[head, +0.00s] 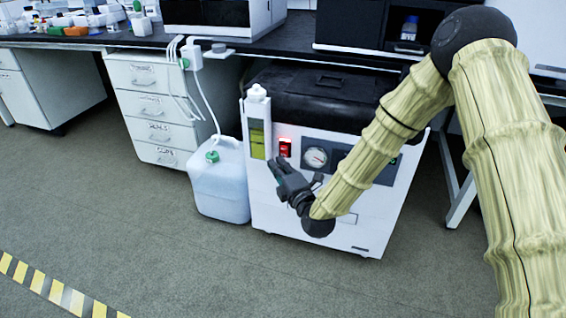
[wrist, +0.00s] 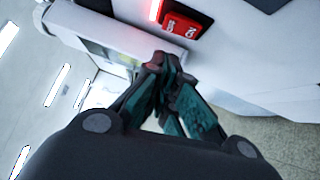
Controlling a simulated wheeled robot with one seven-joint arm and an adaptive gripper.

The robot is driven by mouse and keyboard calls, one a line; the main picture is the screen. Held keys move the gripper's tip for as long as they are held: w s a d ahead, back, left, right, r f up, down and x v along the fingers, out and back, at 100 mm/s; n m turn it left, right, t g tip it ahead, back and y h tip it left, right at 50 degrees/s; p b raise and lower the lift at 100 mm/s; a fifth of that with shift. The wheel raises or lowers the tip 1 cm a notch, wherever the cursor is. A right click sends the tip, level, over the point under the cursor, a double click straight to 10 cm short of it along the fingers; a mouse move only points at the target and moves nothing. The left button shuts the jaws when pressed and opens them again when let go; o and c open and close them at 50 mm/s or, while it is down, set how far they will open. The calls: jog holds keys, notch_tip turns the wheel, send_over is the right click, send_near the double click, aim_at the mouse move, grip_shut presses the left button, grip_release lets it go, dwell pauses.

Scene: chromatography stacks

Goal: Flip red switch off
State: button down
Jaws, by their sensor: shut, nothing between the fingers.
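The red switch (head: 285,147) is on the front panel of a white machine (head: 262,205) under the bench. It glows red in the head view. In the wrist view the red switch (wrist: 183,25) shows near the top, with white markings and a bright red glow beside it. My gripper (head: 276,166) is in front of the machine, just below and left of the switch in the head view. In the wrist view my gripper's fingertips (wrist: 163,62) are together and empty, below the switch. Whether they touch the panel I cannot tell.
A round gauge (head: 316,157) sits right of the switch, and a yellow-green window (head: 257,140) left of it. A white jug (head: 219,185) with a tube stands on the floor beside the machine. Drawers (head: 150,103) are further left. The floor (head: 150,225) in front is clear.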

aim_at(283, 155)
jog(key=w, duration=0.1)
jog(key=w+d+b, duration=0.1)
jog(key=w, duration=0.1)
jog(key=shift+d+r, duration=0.1)
jog(key=shift+r, duration=0.1)
jog(key=shift+r, duration=0.1)
jog(key=shift+w+d+r+p, duration=0.1)
jog(key=shift+w+r+p, duration=0.2)
jog(key=shift+p, duration=0.7)
jog(key=shift+f+m+g, duration=0.25)
jog(key=shift+m+g, duration=0.05)
jog(key=shift+s, duration=0.1)
jog(key=s+d+r+p, duration=0.1)
jog(key=s+d+p, duration=0.2)
jog(key=s, duration=0.9)
jog(key=shift+s+d+r+p, duration=0.15)
jog(key=shift+s+r+p, duration=0.1)
jog(key=shift+p, duration=0.25)
